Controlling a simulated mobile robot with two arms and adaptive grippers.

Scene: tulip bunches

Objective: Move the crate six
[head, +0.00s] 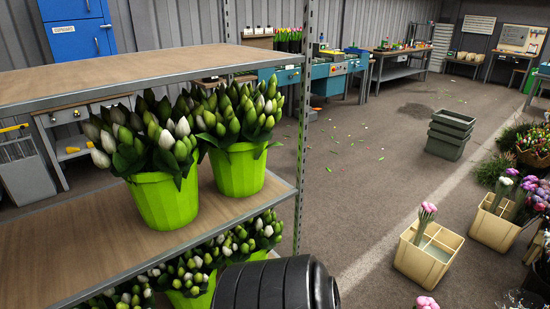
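A beige crate (425,254) with dividers stands on the floor at the lower right and holds a pink-topped flower bunch (426,218) in one compartment. A second beige crate (494,230) stands behind it to the right, with pink and white flowers in it. A stack of dark grey-green crates (449,135) stands on open floor farther back. I see no number on any crate, so I cannot tell which is crate six. Neither of my grippers is in view.
A shelf unit (100,262) at left holds green buckets (238,170) of tulips on two levels; its post (302,130) rises mid-view. A dark ribbed shape at the bottom, possibly mine, hides floor. Floor between shelf and crates is mostly clear. Flowers crowd the right edge.

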